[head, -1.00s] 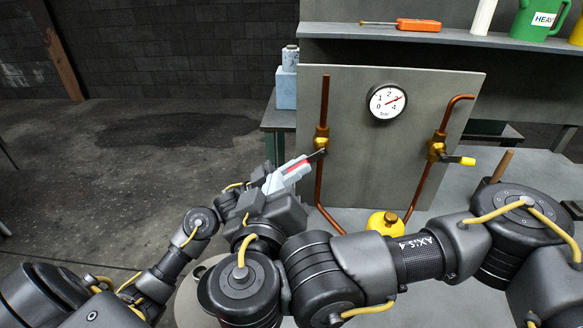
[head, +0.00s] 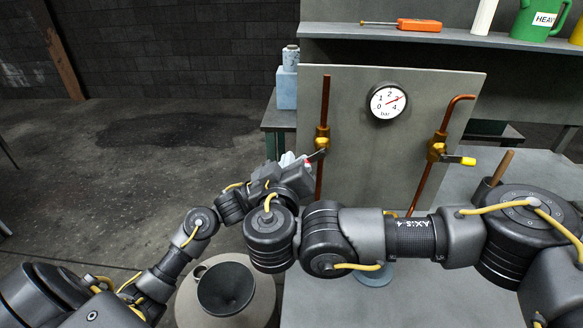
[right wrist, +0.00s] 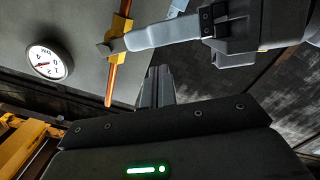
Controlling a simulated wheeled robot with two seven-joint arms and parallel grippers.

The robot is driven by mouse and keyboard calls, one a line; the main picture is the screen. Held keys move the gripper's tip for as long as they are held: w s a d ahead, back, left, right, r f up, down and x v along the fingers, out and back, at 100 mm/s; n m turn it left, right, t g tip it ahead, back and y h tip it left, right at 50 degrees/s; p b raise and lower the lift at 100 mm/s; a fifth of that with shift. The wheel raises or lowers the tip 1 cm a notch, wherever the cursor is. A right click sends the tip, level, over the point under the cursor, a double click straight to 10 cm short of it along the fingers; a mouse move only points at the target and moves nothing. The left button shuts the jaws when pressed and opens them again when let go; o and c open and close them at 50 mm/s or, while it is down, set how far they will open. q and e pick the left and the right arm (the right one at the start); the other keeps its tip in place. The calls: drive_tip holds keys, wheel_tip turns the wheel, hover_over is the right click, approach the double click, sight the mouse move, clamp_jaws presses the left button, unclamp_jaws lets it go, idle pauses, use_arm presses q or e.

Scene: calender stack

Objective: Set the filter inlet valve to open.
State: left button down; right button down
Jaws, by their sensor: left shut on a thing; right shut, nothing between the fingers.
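The left valve (head: 321,143) is brass on a copper pipe on the grey panel. Its metal lever (head: 318,155) points left and slightly down. In the right wrist view, the pale fingers of my left gripper (right wrist: 150,36) reach to the yellow-brown valve (right wrist: 121,25). My right gripper (right wrist: 156,75) is shut and empty, just below those fingers. In the head view my right arm hides much of both grippers. The right valve (head: 436,150) has a yellow-tipped lever (head: 459,160) pointing right. I see no valve labels.
A pressure gauge (head: 388,102) sits on the panel (head: 370,150) between the pipes, needle near 3. An orange tool (head: 419,25) and a green can (head: 537,20) are on the shelf (head: 460,38). A dark funnel-shaped vessel (head: 226,288) stands lower left.

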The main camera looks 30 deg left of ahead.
drive_tip(key=shift+w+d+f, duration=0.2)
drive_tip(key=shift+f, duration=0.2)
drive_tip(key=shift+w+d+f, duration=0.15)
drive_tip(key=shift+d+f, duration=0.05)
drive_tip(key=shift+f, duration=0.15)
